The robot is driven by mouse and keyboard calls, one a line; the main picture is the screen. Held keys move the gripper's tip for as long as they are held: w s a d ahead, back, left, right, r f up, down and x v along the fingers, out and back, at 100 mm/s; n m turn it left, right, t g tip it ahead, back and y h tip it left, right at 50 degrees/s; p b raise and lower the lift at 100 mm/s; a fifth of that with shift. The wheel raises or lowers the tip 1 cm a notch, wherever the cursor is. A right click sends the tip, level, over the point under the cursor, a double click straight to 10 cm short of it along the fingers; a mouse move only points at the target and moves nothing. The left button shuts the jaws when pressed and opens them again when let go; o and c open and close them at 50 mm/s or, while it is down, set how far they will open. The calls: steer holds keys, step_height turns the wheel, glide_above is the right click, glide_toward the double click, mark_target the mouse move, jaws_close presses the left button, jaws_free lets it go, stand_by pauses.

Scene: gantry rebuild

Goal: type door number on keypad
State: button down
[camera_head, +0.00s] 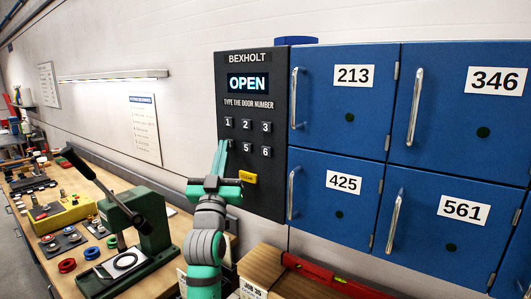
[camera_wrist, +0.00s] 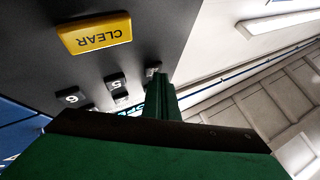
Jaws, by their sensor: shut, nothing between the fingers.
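The dark keypad panel (camera_head: 265,200) is on the wall beside the blue lockers. Its display (camera_head: 248,84) reads OPEN, above the words TYPE THE DOOR NUMBER. Keys 1 (camera_head: 228,122), 2 (camera_head: 247,124), 3 (camera_head: 266,127), 5 (camera_head: 247,150) and 6 (camera_head: 266,152) show, with a yellow CLEAR key (camera_head: 248,178) below. My gripper (camera_head: 222,147) is shut and empty, its fingertips at the left key of the second row, which they mostly cover. In the wrist view, the fingers (camera_wrist: 158,84) end close to that key (camera_wrist: 153,69); I cannot tell whether they touch it.
Locker doors 213 (camera_head: 345,100), 425 (camera_head: 335,205), 346 (camera_head: 455,120) and 561 (camera_head: 430,235) look closed. A green lever press (camera_head: 140,240) stands on the cluttered workbench at left. A wooden box (camera_head: 285,285) with a red level (camera_head: 325,275) is below the lockers.

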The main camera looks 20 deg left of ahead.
stand_by(0.5)
steer(key=shift+s+a, duration=0.25)
steer(key=shift+s, duration=0.5)
steer(key=s, duration=0.1)
steer(key=s+a, duration=0.1)
steer(key=s, duration=0.2)
steer(key=shift+s+a, duration=0.35)
stand_by(1.1)
